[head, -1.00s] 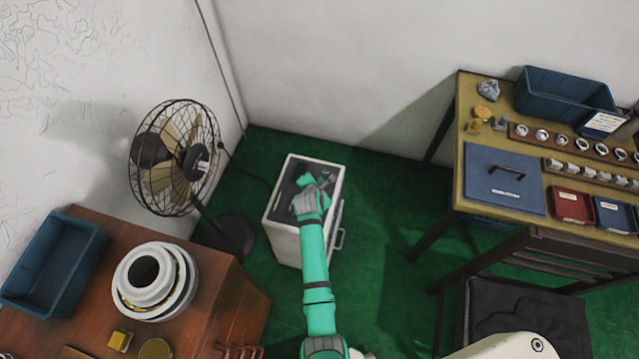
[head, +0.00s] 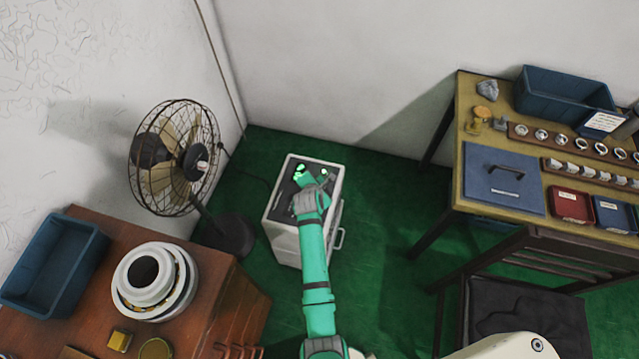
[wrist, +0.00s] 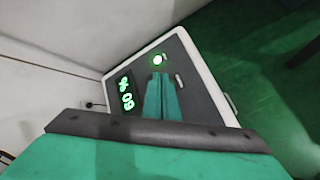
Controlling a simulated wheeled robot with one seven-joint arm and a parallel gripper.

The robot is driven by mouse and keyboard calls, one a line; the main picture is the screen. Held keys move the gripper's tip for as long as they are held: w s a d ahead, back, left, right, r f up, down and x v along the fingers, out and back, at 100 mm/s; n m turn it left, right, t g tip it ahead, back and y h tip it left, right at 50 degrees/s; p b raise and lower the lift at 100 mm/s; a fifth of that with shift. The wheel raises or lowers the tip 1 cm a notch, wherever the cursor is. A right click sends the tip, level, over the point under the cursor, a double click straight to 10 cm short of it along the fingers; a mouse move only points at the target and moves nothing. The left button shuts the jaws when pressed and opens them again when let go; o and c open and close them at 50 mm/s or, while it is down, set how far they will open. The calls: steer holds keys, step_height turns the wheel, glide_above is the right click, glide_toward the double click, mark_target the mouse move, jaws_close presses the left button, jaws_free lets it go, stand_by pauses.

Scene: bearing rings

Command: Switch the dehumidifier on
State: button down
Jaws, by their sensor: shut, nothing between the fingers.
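The dehumidifier (head: 282,237) is a white box with a dark top panel, standing on the green floor in the head view. In the wrist view its dark panel (wrist: 200,100) shows a lit green display (wrist: 126,93) and a round green light (wrist: 157,60). A small pale slot or switch (wrist: 179,80) lies to the right of the fingers. My gripper (wrist: 158,78) is shut and empty, its green fingers together over the panel just below the round light. I cannot tell whether the fingertips touch the panel. In the head view my arm hides part of the panel.
A fan (head: 172,160) stands left of the dehumidifier. A wooden cabinet (head: 225,290) at the left bears a blue bin (head: 52,265) and stacked white rings (head: 150,280). A workbench (head: 466,150) with trays and rings is at the right. Green floor lies open between.

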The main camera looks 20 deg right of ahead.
step_height(320, 180, up, 6)
stand_by(0.7)
stand_by(0.4)
